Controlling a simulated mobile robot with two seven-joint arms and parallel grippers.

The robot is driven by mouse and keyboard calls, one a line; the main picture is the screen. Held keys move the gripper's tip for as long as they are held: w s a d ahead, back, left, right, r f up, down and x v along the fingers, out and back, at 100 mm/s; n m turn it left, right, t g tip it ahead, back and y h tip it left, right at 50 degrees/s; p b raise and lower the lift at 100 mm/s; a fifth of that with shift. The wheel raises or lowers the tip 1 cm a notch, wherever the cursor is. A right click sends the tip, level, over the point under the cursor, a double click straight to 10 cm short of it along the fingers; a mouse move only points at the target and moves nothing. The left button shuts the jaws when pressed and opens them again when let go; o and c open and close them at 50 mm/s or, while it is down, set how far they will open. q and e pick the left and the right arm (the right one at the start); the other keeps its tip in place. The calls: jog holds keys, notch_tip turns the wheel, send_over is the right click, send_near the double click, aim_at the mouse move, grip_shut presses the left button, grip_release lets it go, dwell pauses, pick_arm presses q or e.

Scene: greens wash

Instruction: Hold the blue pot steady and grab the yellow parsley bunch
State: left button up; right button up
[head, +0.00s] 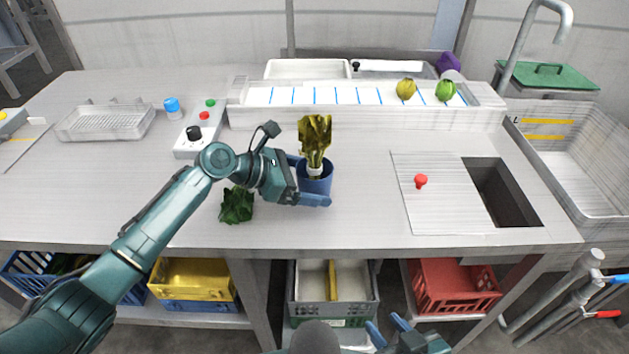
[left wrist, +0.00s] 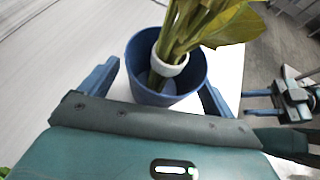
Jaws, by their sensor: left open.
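The blue pot (head: 316,183) stands upright on the steel counter. The yellow parsley bunch (head: 315,138), tied with a white band, stands in it with its leaves above the rim. My left gripper (head: 312,180) is open, with its fingers on either side of the pot. In the left wrist view, the pot (left wrist: 150,92) sits between the two open fingers (left wrist: 158,82), and the parsley stems (left wrist: 185,35) rise from it with the white band near the rim. My right gripper (head: 388,330) is low at the front, below the counter edge, with its fingers apart and empty.
A dark green leafy bunch (head: 236,206) lies on the counter left of the pot. A control box (head: 200,130) with knobs stands behind on the left. A white conveyor (head: 340,96) runs along the back. On the right are a board with a red knob (head: 420,181) and a dark opening (head: 503,190).

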pick_arm(q)
jog(key=c, duration=0.9)
jog(key=shift+o, duration=0.2)
